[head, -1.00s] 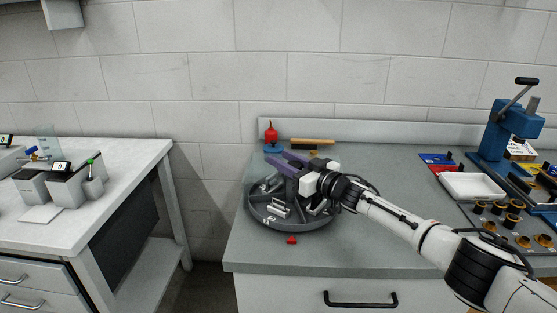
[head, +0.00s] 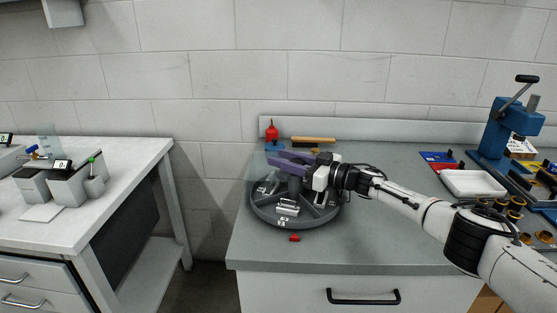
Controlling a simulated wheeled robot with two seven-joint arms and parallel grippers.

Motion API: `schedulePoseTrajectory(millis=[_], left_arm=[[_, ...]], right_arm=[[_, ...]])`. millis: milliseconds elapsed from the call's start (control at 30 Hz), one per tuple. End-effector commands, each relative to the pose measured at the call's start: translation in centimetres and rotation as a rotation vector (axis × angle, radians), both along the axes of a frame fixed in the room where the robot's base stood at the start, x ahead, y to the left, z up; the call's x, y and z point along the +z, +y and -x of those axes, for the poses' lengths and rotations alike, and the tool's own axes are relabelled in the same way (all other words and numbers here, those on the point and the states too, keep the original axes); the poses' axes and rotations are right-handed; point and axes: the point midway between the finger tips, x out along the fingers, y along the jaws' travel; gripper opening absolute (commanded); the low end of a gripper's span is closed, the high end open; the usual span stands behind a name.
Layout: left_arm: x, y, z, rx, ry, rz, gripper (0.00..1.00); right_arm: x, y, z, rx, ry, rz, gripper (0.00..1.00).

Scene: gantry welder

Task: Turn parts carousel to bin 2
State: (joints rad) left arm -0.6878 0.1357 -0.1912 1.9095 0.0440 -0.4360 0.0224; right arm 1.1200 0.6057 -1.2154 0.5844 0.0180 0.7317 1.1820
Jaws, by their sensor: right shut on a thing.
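The parts carousel (head: 262,214) is a round dark grey tray with divided bins on the bench in the middle of the head view. Silvery parts (head: 288,208) lie in a front bin, and a small white label is on the front rim. A red pointer (head: 294,238) sits on the bench just in front of the rim. My right gripper (head: 290,162), with purple fingers, reaches over the carousel from the right. It is shut on the carousel near its centre; the exact grip point is hard to see. My left gripper is not in view.
A red oil can (head: 271,133) and a wooden-handled brush (head: 312,140) lie behind the carousel. A white tray (head: 472,184), a blue press (head: 498,135) and several brass rings stand to the right. The bench front is clear. A gap separates it from the left table (head: 125,180).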

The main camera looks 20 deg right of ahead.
Motion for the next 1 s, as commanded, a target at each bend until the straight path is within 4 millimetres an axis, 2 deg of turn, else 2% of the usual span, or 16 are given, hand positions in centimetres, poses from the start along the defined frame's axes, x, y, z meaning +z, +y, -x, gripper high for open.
schedulePoseTrajectory(millis=[300,333,433,767,1000], left_arm=[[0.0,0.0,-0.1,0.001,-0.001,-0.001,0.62],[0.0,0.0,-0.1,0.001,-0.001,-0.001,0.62],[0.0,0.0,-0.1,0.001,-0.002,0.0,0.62],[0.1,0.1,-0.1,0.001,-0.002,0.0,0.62],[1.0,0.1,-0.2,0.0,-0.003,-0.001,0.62]], right_arm=[[0.1,0.0,0.0,0.001,-0.002,-0.002,0.0],[0.1,0.0,0.0,0.001,-0.002,-0.002,0.35],[0.1,0.0,0.0,0.001,-0.002,-0.001,0.52],[0.1,-0.1,0.1,0.0,-0.001,-0.001,0.52],[0.2,-1.7,2.1,-0.001,0.001,0.0,0.52]])
